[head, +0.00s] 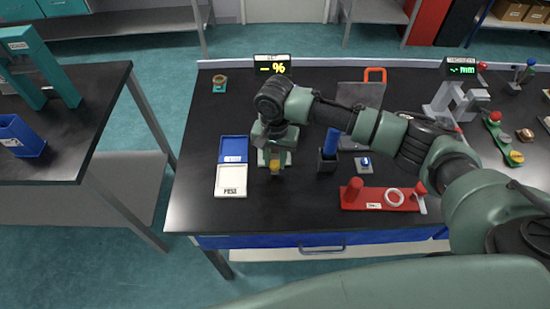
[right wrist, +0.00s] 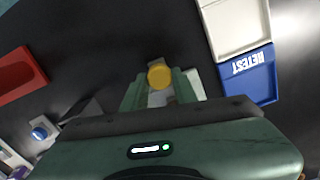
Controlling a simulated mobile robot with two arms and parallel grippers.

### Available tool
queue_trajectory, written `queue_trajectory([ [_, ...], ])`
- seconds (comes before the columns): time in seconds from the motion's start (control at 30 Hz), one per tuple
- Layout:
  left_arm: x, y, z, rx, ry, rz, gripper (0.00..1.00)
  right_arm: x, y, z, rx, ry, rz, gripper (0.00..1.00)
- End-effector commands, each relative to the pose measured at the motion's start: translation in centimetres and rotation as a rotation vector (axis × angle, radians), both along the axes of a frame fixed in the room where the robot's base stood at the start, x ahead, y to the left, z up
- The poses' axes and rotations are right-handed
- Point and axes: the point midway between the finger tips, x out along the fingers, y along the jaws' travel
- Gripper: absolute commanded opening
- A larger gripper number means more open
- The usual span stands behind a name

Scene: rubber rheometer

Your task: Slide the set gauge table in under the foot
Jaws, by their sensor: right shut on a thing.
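A pale grey gauge stand (head: 455,106) with a green "mm" display (head: 461,68) is at the right rear of the black bench. I cannot make out its table or foot clearly. My right gripper (head: 274,160) points down over the middle-left of the bench, well left of that stand. It is shut on a small yellow round piece (right wrist: 159,74), which shows between its fingertips in the right wrist view. Most of what lies below this piece is hidden. A "%" display (head: 272,66) stands behind my right gripper. My left gripper is not in view.
A blue tray (head: 233,147) and a white tray (head: 230,184) lie left of my gripper. A blue cylinder (head: 330,141) in a dark holder and a red rack (head: 351,197) with a white ring are to the right. The left bench area is mostly clear.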

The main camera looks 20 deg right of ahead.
Motion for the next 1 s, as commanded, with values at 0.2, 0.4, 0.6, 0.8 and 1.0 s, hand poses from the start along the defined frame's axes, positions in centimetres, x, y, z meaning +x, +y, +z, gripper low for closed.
queue_trajectory([
  [0.2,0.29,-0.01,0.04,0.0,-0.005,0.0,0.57,0.05,-0.08,0.06,-0.002,-0.001,-0.001,0.0],
  [0.4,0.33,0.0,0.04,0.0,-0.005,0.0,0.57,0.06,-0.08,0.07,-0.002,-0.001,-0.001,0.0],
  [0.6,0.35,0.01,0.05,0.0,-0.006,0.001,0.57,0.07,-0.09,0.08,-0.002,-0.001,-0.001,0.0],
  [0.8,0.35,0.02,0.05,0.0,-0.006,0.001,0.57,0.08,-0.1,0.09,-0.002,-0.001,-0.001,0.0],
  [1.0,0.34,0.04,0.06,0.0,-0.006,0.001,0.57,0.63,-0.21,0.12,-0.002,-0.003,-0.003,0.0],
])
